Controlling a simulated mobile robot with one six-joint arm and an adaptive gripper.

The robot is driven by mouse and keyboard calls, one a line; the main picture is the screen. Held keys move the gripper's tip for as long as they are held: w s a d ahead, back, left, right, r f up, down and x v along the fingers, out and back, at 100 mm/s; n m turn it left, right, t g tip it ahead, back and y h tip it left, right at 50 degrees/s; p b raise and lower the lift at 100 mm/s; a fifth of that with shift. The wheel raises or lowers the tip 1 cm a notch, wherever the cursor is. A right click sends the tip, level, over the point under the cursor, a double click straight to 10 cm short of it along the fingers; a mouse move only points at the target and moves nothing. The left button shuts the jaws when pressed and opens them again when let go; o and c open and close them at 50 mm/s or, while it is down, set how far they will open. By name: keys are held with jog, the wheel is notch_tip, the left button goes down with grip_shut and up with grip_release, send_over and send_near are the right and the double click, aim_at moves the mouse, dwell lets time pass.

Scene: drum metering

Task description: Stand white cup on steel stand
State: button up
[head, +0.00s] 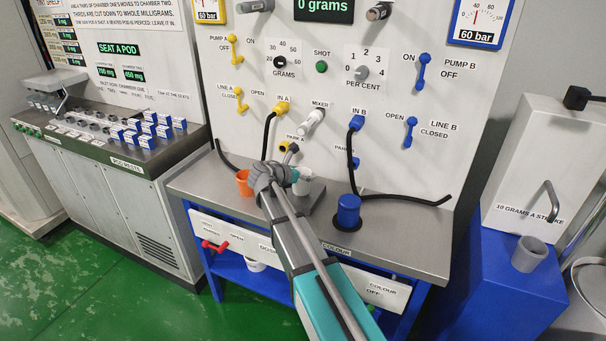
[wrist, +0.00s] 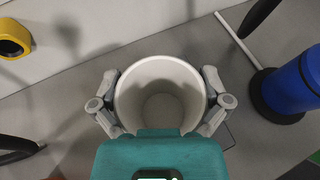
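The white cup (wrist: 160,72) is seen from above in the wrist view, upright, with its open mouth up and nothing visible inside. My gripper (wrist: 160,98) has one finger against each side of it, closed around the cup. In the head view the cup (head: 305,184) shows partly behind my gripper (head: 280,177), over the grey bench top. A flat darker grey plate, seemingly the steel stand (head: 316,200), shows just right of and below the cup. The cup's base is hidden, so I cannot tell whether it touches the plate.
An orange cup (head: 243,184) stands left of my gripper. A blue cylinder (head: 348,212) on a dark base stands to the right, with black hoses (head: 405,198) along the panel. A yellow-ringed outlet (wrist: 14,38) is at upper left in the wrist view.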

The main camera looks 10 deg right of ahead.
jog(key=shift+r, duration=0.1)
dwell(0.3)
jog(key=shift+r, duration=0.1)
jog(key=shift+s+a+r+p, duration=0.15)
jog(key=shift+a+p, duration=0.05)
jog(key=shift+p, duration=0.1)
jog(key=p+v, duration=0.4)
jog(key=v, duration=0.7)
jog(key=shift+s, duration=0.15)
jog(key=shift+a, duration=0.15)
